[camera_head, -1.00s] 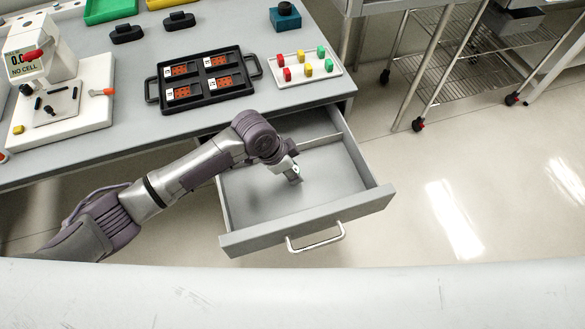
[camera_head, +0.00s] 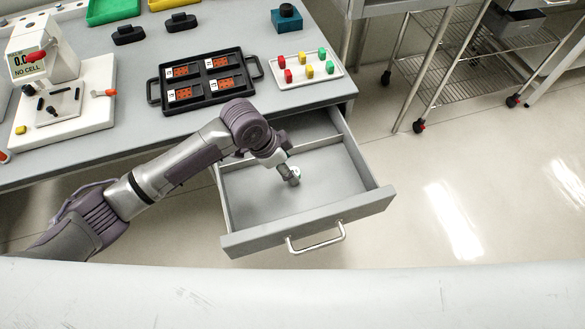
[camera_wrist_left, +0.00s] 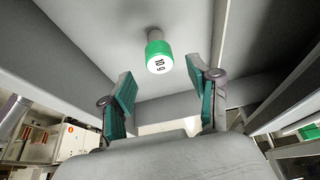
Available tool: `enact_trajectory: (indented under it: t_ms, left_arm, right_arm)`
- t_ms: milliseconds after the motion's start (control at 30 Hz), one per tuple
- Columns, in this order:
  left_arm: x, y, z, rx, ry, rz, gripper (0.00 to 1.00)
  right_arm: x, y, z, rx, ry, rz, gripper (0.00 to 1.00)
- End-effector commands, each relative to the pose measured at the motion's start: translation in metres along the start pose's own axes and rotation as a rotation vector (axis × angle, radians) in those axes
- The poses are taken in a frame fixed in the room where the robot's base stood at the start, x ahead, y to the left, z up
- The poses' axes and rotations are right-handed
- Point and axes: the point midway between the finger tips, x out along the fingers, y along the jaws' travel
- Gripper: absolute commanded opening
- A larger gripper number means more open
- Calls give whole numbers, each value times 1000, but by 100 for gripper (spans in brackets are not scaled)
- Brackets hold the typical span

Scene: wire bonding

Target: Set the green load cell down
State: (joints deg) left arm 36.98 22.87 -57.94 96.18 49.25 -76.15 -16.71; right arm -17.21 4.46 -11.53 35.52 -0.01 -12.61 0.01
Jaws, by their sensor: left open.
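The green load cell (camera_wrist_left: 158,55) shows in the left wrist view as a small cylinder with a green band, a grey end and a white face with dark print. It stands on the grey drawer floor, apart from the fingers and just beyond their tips. My left gripper (camera_wrist_left: 160,76) is open, with one teal-padded finger on each side of the picture and nothing between them. In the head view my left gripper (camera_head: 289,175) points down into the open drawer (camera_head: 330,205). The load cell is mostly hidden there behind the gripper. My right gripper is not in view.
A black tray (camera_head: 244,95) with several orange cards and a white board (camera_head: 307,81) with coloured pegs lie on the bench. A white instrument (camera_head: 45,55) reading "NO CELL" stands at left. The drawer's walls surround the gripper; its front floor is clear.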

Motion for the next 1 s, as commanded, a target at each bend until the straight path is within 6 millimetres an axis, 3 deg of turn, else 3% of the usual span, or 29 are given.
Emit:
enact_trajectory:
  t_ms: [200,400,1000]
  left_arm:
    - [-48,-1,0,2,2,-3,61]
    - [-72,0,0,0,1,-1,61]
    - [-76,0,0,0,0,0,61]
  right_arm:
    - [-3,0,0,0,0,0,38]
    - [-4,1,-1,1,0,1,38]
    - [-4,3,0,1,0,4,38]
